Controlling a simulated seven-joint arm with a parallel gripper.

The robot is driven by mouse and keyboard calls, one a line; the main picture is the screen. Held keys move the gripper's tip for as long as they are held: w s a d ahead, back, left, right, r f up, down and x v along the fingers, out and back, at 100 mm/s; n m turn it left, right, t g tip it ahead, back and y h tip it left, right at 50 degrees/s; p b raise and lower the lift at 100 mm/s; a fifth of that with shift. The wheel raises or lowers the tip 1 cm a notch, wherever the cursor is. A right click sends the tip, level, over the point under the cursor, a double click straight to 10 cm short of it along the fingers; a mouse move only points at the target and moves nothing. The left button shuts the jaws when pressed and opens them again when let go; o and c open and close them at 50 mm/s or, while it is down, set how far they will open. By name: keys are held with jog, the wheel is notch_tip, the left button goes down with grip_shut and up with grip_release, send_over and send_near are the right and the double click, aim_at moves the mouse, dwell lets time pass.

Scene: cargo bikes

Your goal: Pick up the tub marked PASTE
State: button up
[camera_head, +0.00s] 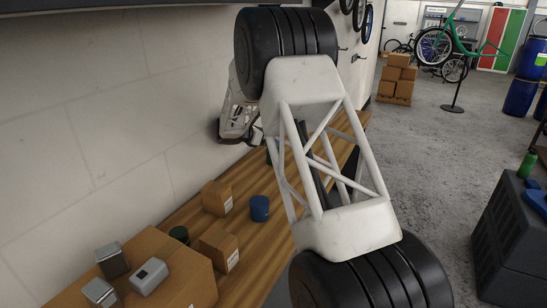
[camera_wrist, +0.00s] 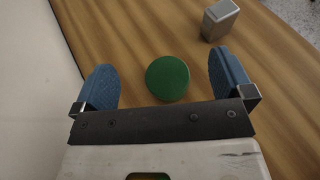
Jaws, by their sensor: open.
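A round green lid or top (camera_wrist: 167,78), seen from above, lies between the fingers of my gripper (camera_wrist: 161,62) in the wrist view. It is probably a tub, but its side and any PASTE marking are hidden. My gripper is open, with a blue finger on each side of the green top and visible gaps to both. In the head view my arm hides the gripper. There a blue tub (camera_head: 260,208) and a dark green tub (camera_head: 180,235) stand on the wooden bench (camera_head: 262,255). A green sliver (camera_head: 268,157) shows beside my arm. No marking is readable.
A grey metal tin (camera_wrist: 220,22) stands beyond the right finger in the wrist view. Small cardboard boxes (camera_head: 217,198) and a larger box (camera_head: 185,275) with several metal items (camera_head: 112,260) on or beside it occupy the near bench. A pale wall (camera_head: 100,130) runs along its left.

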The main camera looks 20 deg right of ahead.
jog(key=shift+f, duration=1.75)
jog(key=shift+f, duration=0.15)
jog(key=shift+f, duration=0.3)
notch_tip(320, 180, down, 3)
jog(key=shift+r, duration=0.1)
jog(key=shift+w+d, duration=0.15)
jog(key=shift+d, duration=0.45)
jog(key=shift+x, duration=0.85)
jog(key=shift+c, duration=0.5)
jog(key=c, duration=1)
